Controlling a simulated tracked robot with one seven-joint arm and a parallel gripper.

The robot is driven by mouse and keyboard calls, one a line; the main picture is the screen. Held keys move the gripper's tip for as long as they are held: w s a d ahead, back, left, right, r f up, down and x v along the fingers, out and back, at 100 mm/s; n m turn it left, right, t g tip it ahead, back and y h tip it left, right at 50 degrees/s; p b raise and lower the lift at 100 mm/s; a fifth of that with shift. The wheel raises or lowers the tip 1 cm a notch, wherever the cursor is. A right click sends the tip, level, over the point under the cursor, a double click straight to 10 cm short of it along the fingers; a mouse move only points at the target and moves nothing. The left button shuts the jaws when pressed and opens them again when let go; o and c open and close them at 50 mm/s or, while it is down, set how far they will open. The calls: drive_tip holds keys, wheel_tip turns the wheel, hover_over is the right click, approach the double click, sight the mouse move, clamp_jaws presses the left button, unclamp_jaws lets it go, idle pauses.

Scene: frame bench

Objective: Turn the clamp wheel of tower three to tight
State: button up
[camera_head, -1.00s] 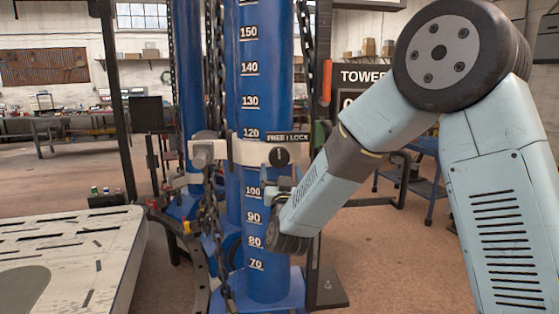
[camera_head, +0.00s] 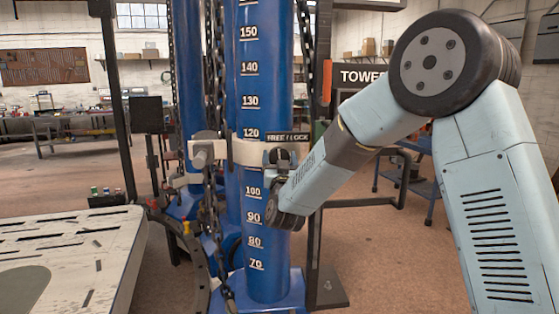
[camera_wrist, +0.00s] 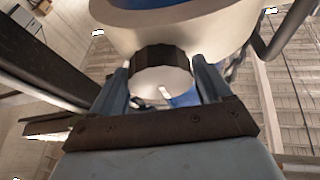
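The clamp wheel (camera_head: 280,155) is a dark round knob on the pale clamp band around the blue tower (camera_head: 264,240), under a FREE / LOCK label. In the head view my gripper partly covers it. In the wrist view the wheel (camera_wrist: 163,60) has a black ridged rim and a pale face with a white mark. My gripper (camera_wrist: 163,80) has one finger on each side of the wheel, spread apart. The fingers look very near the rim; I cannot tell whether they touch it. The mark's position against the label is hidden in the head view.
A TOWER sign (camera_head: 362,77) stands behind, its number hidden by my arm. Chains (camera_head: 208,200) hang beside the tower. A grey clamp lever (camera_head: 202,152) sticks out at left. A pale slotted bench (camera_head: 100,228) fills the lower left. Blue steps (camera_head: 425,175) stand behind my arm.

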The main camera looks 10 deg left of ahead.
drive_tip(key=c, duration=0.7)
drive_tip(key=shift+m+h, duration=0.4)
drive_tip(key=shift+m, duration=0.1)
drive_tip(key=o, duration=1)
drive_tip(key=v, duration=1.3)
drive_tip(key=shift+s+f, duration=0.3)
drive_tip(key=shift+f, duration=0.05)
drive_tip(key=shift+d, duration=0.1)
